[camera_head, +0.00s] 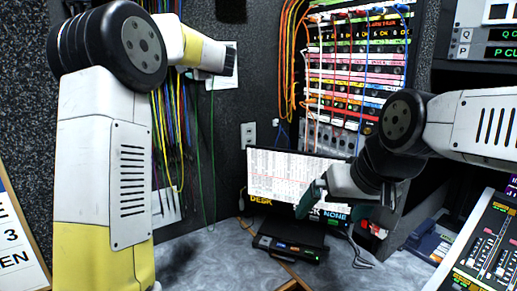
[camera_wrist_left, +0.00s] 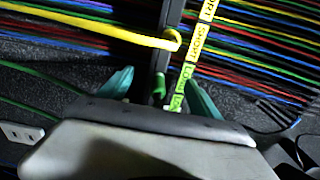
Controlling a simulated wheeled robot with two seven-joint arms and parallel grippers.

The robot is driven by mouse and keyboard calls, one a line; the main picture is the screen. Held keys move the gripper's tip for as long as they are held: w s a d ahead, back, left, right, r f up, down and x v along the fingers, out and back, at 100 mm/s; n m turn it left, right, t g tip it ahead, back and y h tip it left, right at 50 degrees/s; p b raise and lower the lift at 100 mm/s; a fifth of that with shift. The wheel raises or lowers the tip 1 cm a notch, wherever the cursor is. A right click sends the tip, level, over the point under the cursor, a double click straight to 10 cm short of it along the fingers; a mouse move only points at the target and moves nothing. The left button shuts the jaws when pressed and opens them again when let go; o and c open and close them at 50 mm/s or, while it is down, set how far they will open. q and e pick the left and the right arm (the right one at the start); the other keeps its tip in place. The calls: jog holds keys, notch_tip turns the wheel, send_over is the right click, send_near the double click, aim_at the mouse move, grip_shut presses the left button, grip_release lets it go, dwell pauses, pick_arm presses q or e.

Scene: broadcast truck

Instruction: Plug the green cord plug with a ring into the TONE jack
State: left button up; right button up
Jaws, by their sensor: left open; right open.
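My left gripper (camera_wrist_left: 160,92) shows in the left wrist view with its two teal fingers apart. A short green plug-like piece (camera_wrist_left: 158,86) stands between the fingers, beside a dark upright bar. I cannot tell whether a finger touches it, and no ring on it is clear. In the head view my left arm reaches up to the cord wall, and its fingertips are not clear. A green cord (camera_head: 212,135) hangs there. The patch panel (camera_head: 357,82) has rows of coloured label strips and jacks; the TONE label is too small to read. My right gripper (camera_head: 335,205) is open before the monitor.
A yellow cord (camera_wrist_left: 100,30) hooks near a yellow-green label strip (camera_wrist_left: 195,50), among many coloured cords. A monitor (camera_head: 275,170) and a small black box (camera_head: 290,245) are on the grey desk (camera_head: 200,262). A mixer console (camera_head: 490,250) is at the right.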

pick_arm(q)
jog(key=shift+s+f, duration=0.1)
jog(key=v, duration=0.7)
jog(key=shift+s+d, duration=0.25)
jog(key=s+a+f+n+g+h, duration=0.2)
jog(key=s+a+f+n+g, duration=0.1)
jog(key=s+f, duration=0.55)
jog(key=s+a+f+n+g+h, duration=0.2)
jog(key=s+a+f+g, duration=0.3)
jog(key=s, duration=0.6)
jog(key=s+d+f+n+h, duration=0.2)
jog(key=s+d+f+h, duration=0.2)
jog(key=s, duration=0.6)
jog(key=s+d+f+n+h, duration=0.3)
jog(key=s+d+f+h, duration=0.1)
jog(key=s+d+f, duration=0.4)
jog(key=shift+s+d+f+n+g, duration=0.35)
jog(key=shift+s+f, duration=0.3)
jog(key=shift+s, duration=0.3)
